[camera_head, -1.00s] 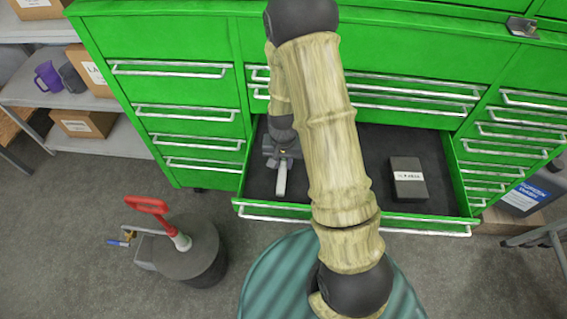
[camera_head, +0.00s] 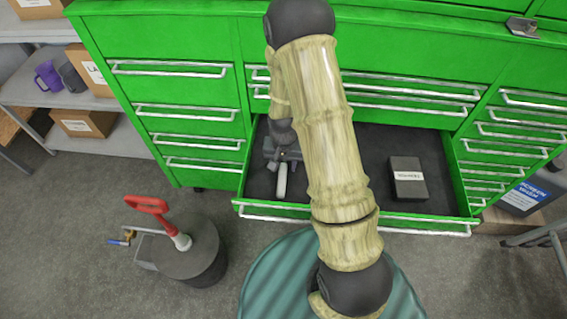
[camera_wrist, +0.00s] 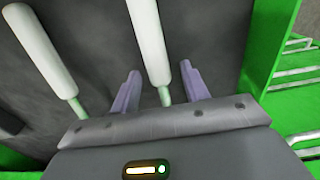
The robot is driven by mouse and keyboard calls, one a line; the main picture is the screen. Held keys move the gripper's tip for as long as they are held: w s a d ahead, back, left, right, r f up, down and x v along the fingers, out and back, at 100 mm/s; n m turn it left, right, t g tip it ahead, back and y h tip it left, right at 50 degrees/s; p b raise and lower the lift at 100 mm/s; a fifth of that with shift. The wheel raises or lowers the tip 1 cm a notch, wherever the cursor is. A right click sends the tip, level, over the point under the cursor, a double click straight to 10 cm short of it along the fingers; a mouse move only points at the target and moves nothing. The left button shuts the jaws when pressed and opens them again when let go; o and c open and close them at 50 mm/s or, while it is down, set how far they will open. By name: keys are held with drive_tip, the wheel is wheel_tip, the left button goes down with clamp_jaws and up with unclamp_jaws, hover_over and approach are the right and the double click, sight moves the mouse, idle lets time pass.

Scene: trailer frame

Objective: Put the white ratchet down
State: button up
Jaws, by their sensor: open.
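The white ratchet (camera_head: 282,181) lies in the open drawer (camera_head: 345,215), near its left side, with its pale handle toward the drawer front. In the wrist view, its white handle (camera_wrist: 149,42) narrows to a pale green neck between my fingers. My gripper (camera_head: 284,158) is open just above it, and in the wrist view its two purple-grey fingers (camera_wrist: 160,72) stand apart on either side, with a gap to the neck. The ratchet's head end is hidden under my gripper. A second similar white handle (camera_wrist: 40,48) lies to the left in the wrist view.
A black box (camera_head: 407,178) with a white label lies on the right of the drawer. The dark drawer floor around it is clear. Green drawer walls bound the space. A dark round canister with a red handle (camera_head: 148,205) stands on the floor at left.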

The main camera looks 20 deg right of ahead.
sight(284, 165)
wheel_tip(284, 165, up, 12)
drive_tip(key=shift+p, duration=0.3)
drive_tip(key=shift+r, duration=0.1)
idle(0.5)
drive_tip(key=s+r+n+t, duration=0.2)
drive_tip(key=s+r+n, duration=0.2)
drive_tip(key=s+r, duration=0.5)
drive_tip(key=shift+s+r, duration=0.15)
drive_tip(key=shift+s, duration=1)
